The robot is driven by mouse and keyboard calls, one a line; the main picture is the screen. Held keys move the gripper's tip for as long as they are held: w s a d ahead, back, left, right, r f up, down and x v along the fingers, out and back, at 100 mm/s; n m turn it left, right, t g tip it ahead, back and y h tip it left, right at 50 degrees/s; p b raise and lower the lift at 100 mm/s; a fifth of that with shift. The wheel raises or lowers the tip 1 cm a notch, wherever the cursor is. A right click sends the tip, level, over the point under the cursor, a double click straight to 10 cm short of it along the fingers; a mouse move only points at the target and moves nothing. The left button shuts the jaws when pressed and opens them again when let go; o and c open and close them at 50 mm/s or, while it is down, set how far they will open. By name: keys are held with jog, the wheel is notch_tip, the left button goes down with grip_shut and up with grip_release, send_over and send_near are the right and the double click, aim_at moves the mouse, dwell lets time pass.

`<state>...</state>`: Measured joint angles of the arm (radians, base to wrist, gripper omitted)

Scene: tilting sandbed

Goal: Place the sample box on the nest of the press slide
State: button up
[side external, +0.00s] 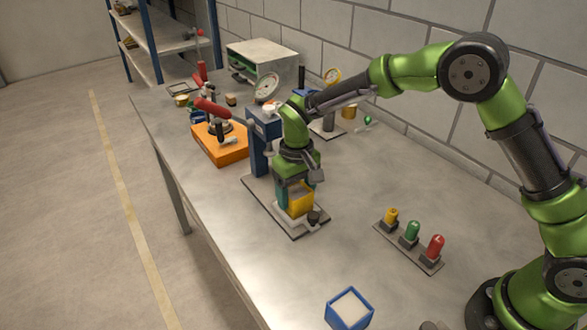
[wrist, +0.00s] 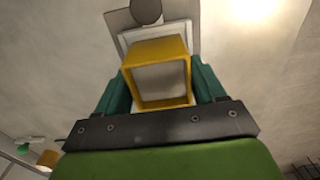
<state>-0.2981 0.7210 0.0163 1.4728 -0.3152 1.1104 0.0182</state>
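The yellow open-topped sample box (side external: 302,205) is between the teal fingers of my gripper (side external: 296,187) in the side view. In the wrist view the box (wrist: 155,49) looks square and hollow with a pale inside, and the fingers of my gripper (wrist: 160,78) press on its two sides. Below it lies the white square nest (wrist: 178,27) on the grey press slide (wrist: 183,9), with a dark round knob (wrist: 147,10) at the far end. The box overlaps the nest, and I cannot tell whether it touches it. The blue press (side external: 259,152) stands just behind my gripper.
A blue box with pale contents (side external: 350,310) stands at the front of the table. A strip with yellow, green and red buttons (side external: 410,238) lies to the right. An orange block with a red-handled clamp (side external: 219,146) is at the left. The table is clear before the slide.

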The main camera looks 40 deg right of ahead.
jog(key=o, duration=0.4)
notch_tip(320, 180, up, 12)
jog(key=s+d+r+m+t+y, duration=0.1)
jog(key=s+d+r+m+t, duration=0.15)
jog(key=s+d+r, duration=0.6)
jog(key=s+d+t, duration=0.1)
jog(key=s, duration=0.4)
jog(key=s+d+m+t, duration=0.1)
jog(key=s+t, duration=0.1)
jog(key=s, duration=0.3)
jog(key=s+d+t+y, duration=0.1)
jog(key=s, duration=0.4)
jog(key=shift+d+f+m+t, duration=0.1)
jog(key=shift+f+m+t, duration=0.05)
jog(key=shift+m+t, duration=0.15)
